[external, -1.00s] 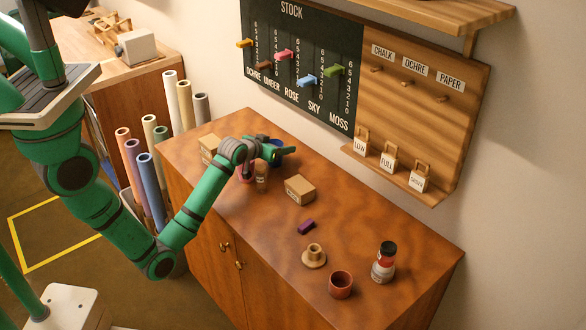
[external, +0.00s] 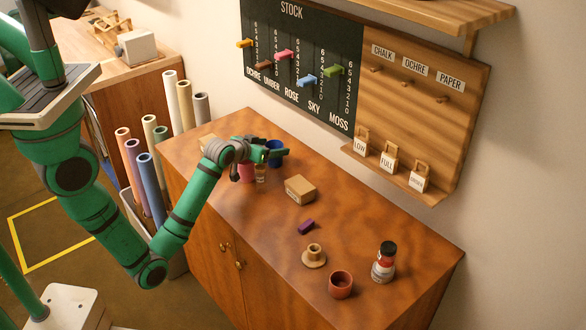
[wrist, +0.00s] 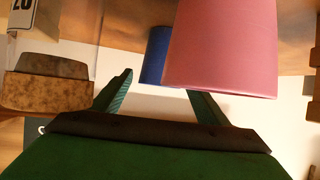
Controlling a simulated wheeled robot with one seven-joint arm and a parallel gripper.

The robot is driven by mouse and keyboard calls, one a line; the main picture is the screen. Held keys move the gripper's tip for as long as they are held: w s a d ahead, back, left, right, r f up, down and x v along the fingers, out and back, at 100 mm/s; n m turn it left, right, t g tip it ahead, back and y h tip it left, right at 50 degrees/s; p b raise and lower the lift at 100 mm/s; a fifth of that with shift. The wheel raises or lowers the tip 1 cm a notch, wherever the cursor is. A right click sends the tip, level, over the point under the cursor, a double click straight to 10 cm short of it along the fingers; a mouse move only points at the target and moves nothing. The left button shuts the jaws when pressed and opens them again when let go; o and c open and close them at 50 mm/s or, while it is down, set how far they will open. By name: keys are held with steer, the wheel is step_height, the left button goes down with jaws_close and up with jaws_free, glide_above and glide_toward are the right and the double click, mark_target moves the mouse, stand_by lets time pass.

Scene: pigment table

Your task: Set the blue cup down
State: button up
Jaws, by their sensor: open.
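The blue cup (external: 276,160) stands on the brown cabinet top (external: 370,220) near its back edge, partly hidden by my gripper. In the wrist view the blue cup (wrist: 154,56) shows in part beyond the fingertips, with the pink cup covering its right side. My gripper (external: 275,152) is open, and its fingers also show spread and empty in the wrist view (wrist: 160,85). It is above and in front of the blue cup, apart from it in the wrist view.
The pink cup (external: 246,172) and a small corked jar (external: 261,173) stand close under my gripper. A cardboard box (external: 300,190), a purple block (external: 306,227), a tan spool-like piece (external: 313,256), a reddish cup (external: 341,284) and a dark-capped jar (external: 384,262) stand to the right.

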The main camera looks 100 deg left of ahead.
steer(key=v, duration=0.6)
steer(key=shift+d, duration=0.1)
stand_by(0.4)
